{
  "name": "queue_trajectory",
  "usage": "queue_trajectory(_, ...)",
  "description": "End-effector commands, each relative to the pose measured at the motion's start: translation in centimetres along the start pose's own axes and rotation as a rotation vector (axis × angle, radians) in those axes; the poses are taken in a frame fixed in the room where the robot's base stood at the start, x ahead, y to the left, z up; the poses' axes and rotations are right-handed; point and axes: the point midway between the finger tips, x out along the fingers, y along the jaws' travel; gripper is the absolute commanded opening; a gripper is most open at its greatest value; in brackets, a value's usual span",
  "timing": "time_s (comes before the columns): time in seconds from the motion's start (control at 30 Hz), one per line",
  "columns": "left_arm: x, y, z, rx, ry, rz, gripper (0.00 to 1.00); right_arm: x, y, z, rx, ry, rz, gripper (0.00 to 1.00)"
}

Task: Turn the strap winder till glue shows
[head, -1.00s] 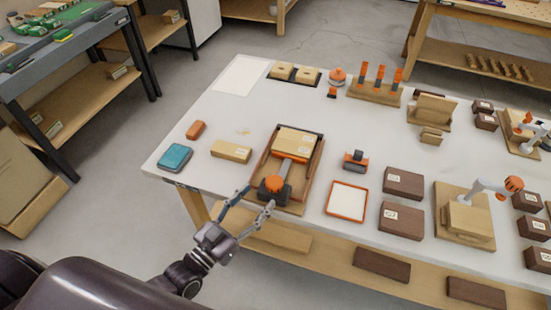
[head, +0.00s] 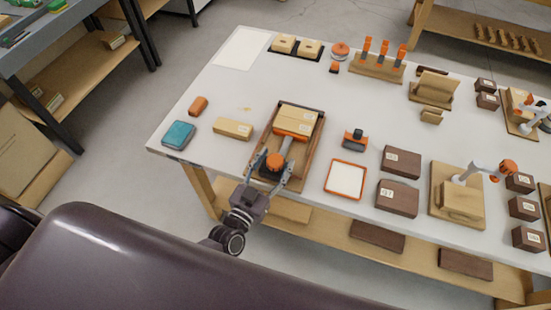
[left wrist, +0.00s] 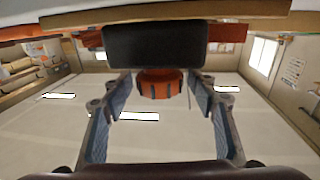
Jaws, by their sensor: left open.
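The strap winder has a round orange knob (head: 274,161) at the near end of a grey bar, set in a wooden frame (head: 258,143) on the bench. Pale wooden blocks (head: 298,116) lie at its far end, with an orange piece across their near side. My left gripper (head: 275,167) is open, with a finger on either side of the knob. In the left wrist view, the orange knob (left wrist: 160,83) shows between the fingers beneath a dark block (left wrist: 155,46); I cannot tell whether they touch it. I see no glue. My right gripper is not in view.
A teal box (head: 179,135) and a loose wooden block (head: 233,128) lie left of the frame. A dark stamp-like tool (head: 354,141), an orange-rimmed tray (head: 345,179) and brown boxes (head: 399,197) stand to its right. The bench's near edge is under my arm.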

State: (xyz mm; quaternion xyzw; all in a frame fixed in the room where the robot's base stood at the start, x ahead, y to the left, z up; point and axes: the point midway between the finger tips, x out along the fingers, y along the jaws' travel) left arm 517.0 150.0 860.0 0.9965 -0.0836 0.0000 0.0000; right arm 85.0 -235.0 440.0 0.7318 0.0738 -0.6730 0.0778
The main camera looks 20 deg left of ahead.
Motion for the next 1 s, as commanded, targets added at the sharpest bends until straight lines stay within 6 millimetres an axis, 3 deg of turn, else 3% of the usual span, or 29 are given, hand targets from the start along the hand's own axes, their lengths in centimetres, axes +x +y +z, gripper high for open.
queue_trajectory(0.3,0.3,0.0,0.1,0.0,-0.001,0.001,0.54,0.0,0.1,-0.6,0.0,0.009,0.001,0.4)
queue_trajectory(0.7,0.3,0.0,0.0,0.0,-0.001,0.001,0.11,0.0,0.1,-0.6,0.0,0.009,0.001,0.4)
queue_trajectory(1.0,0.4,-0.1,0.2,0.008,0.005,0.097,0.11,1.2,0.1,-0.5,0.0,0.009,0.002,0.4)
